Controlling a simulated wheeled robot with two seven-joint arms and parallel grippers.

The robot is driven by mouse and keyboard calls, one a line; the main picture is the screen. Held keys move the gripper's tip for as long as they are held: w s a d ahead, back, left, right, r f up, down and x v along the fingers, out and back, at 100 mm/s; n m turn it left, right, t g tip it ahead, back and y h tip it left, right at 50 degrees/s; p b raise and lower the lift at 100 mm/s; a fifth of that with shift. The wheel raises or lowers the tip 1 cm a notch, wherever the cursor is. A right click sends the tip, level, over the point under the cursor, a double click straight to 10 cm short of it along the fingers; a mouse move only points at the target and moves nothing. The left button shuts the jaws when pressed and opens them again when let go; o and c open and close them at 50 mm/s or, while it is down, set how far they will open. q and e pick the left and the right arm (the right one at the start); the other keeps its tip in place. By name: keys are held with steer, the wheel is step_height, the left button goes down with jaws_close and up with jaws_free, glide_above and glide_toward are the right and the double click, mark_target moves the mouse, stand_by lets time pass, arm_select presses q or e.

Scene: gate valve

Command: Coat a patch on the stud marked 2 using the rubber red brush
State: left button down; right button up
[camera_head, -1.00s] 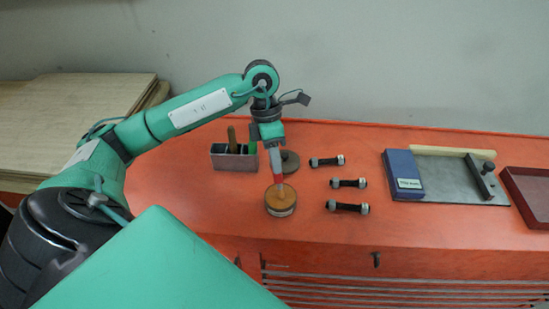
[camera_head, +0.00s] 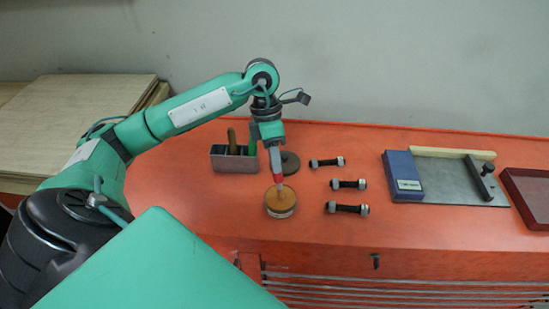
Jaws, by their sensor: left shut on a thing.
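My left gripper (camera_head: 275,162) points down over the orange bench and is shut on the red brush (camera_head: 277,179). The brush's lower end is at the top of a round tin (camera_head: 281,203) with brown-yellow contents; I cannot tell how deep it reaches. Three dark studs with light nuts lie in a column right of the tin: a far one (camera_head: 327,162), a middle one (camera_head: 348,184) and a near one (camera_head: 346,208). Their number marks are too small to read. My right gripper is not in view.
A grey metal holder (camera_head: 233,161) with upright handles stands left of the gripper. A round grey lid (camera_head: 290,162) lies behind the tin. A blue box (camera_head: 403,176) sits on a grey plate (camera_head: 455,181) at right, beside a dark red tray (camera_head: 530,192).

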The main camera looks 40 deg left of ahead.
arm_select(q)
steer(key=shift+r+p, duration=1.45)
steer(key=shift+r, duration=1.7)
steer(key=shift+w+d+f+m, duration=0.1)
steer(key=shift+d+m, duration=0.2)
steer(key=shift+m, duration=0.1)
steer(key=w+d+f+m+y, duration=0.2)
steer(key=d+m+y, duration=0.1)
steer(key=m, duration=1)
steer(key=w+d+f+m+t+y+b, duration=0.1)
steer(key=d+m+y, duration=0.3)
steer(key=m, duration=1)
steer(key=shift+w+d+f, duration=0.55)
steer(key=shift+d+f, duration=0.25)
steer(key=shift+f, duration=0.1)
